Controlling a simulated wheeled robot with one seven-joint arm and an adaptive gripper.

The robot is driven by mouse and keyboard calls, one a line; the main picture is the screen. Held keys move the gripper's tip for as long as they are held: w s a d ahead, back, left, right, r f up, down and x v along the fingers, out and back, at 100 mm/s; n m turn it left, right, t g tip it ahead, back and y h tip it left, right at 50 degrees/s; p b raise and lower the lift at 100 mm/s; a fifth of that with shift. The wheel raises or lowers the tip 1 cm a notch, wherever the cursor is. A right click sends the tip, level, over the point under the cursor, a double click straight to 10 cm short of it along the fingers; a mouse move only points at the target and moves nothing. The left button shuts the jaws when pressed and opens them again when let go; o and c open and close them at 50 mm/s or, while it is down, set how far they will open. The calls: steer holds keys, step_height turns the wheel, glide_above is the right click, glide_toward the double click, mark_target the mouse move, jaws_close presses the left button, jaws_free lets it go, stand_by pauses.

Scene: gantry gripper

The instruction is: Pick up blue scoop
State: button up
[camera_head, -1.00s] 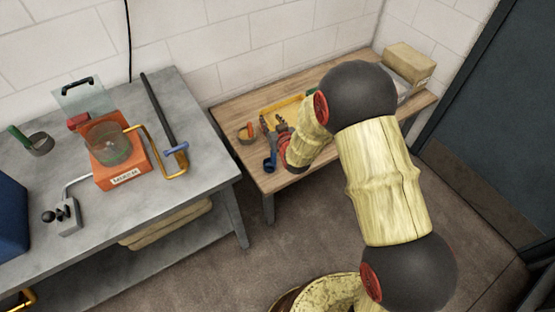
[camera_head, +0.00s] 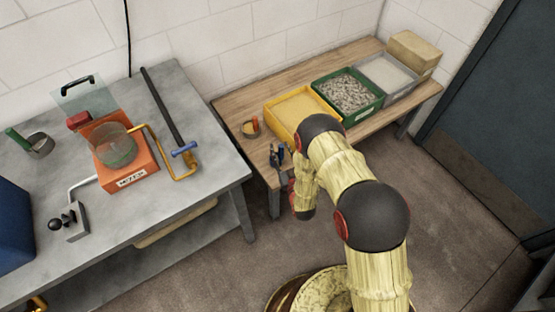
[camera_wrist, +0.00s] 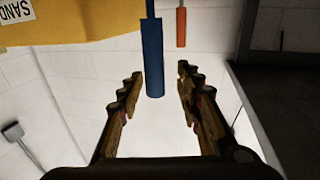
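The blue scoop shows in the wrist view as a blue handle (camera_wrist: 153,60) that extends between the tips of my gripper (camera_wrist: 159,76). The fingers are spread, with a visible gap on each side of the handle. The scoop's bowl is out of that view. In the head view my gripper (camera_head: 281,157) is at the front left edge of the wooden table, small and partly hidden by my arm. A bit of blue beside it (camera_head: 273,158) appears to be the scoop.
The wooden table (camera_head: 240,103) holds a yellow bin (camera_head: 296,108), a green bin (camera_head: 366,112), a grey bin and a cardboard box. An orange handle (camera_wrist: 181,27) hangs behind the blue one. The grey workbench (camera_head: 205,120) is left.

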steer(key=x, duration=0.1)
steer(key=b+x, duration=0.1)
steer(key=x, duration=0.3)
steer(key=shift+w+d+f+b, duration=0.2)
steer(key=shift+w+f+b, duration=0.05)
steer(key=shift+f+b, duration=0.05)
steer(key=c, duration=0.3)
jaws_close()
